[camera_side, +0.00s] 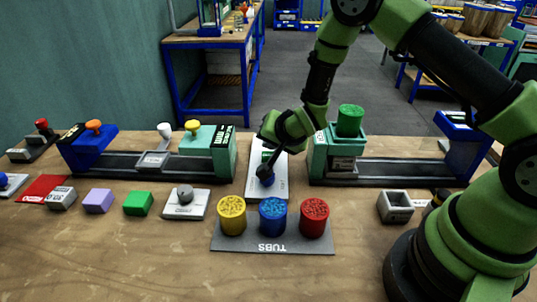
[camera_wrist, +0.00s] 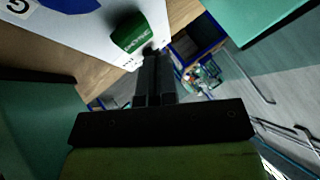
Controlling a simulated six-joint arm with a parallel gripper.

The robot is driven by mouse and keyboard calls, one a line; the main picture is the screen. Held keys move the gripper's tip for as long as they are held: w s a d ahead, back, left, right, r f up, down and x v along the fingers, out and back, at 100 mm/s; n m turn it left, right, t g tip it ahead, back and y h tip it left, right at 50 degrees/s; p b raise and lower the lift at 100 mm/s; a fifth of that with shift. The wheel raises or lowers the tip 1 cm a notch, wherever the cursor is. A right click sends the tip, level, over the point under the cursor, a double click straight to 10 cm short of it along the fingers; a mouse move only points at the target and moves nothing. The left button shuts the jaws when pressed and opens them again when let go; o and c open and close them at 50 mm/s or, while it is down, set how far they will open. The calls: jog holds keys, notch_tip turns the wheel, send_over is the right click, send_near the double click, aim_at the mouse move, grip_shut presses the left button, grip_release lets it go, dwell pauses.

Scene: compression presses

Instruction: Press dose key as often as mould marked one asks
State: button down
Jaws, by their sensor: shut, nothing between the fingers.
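A white panel (camera_side: 281,180) stands between the two presses, with a green key (camera_side: 267,155) and a dark blue round part partly behind my gripper. My gripper (camera_side: 265,168) is shut and empty, pointing down over this panel. In the wrist view the green key (camera_wrist: 132,35), with small unreadable lettering, lies just beyond my shut fingertips (camera_wrist: 150,54); I cannot tell whether they touch. A grey hollow block (camera_side: 396,207) at the right and a small grey block (camera_side: 62,198) at the left may be moulds. No mark for one is readable.
Yellow (camera_side: 232,215), blue (camera_side: 272,215) and red (camera_side: 314,217) tubs stand on a grey TUBS mat (camera_side: 273,246) in front. The left press (camera_side: 208,152) and right press (camera_side: 340,158) flank the panel. Purple (camera_side: 98,201) and green (camera_side: 138,203) blocks lie left. The front left table is clear.

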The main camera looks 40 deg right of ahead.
aim_at(271, 155)
jog(key=shift+r, duration=0.1)
jog(key=shift+r, duration=2.4)
dwell(0.7)
notch_tip(271, 155, up, 4)
jog(key=shift+f, duration=0.1)
jog(key=shift+f, duration=0.15)
jog(key=shift+f, duration=4.3)
jog(key=shift+f, duration=0.4)
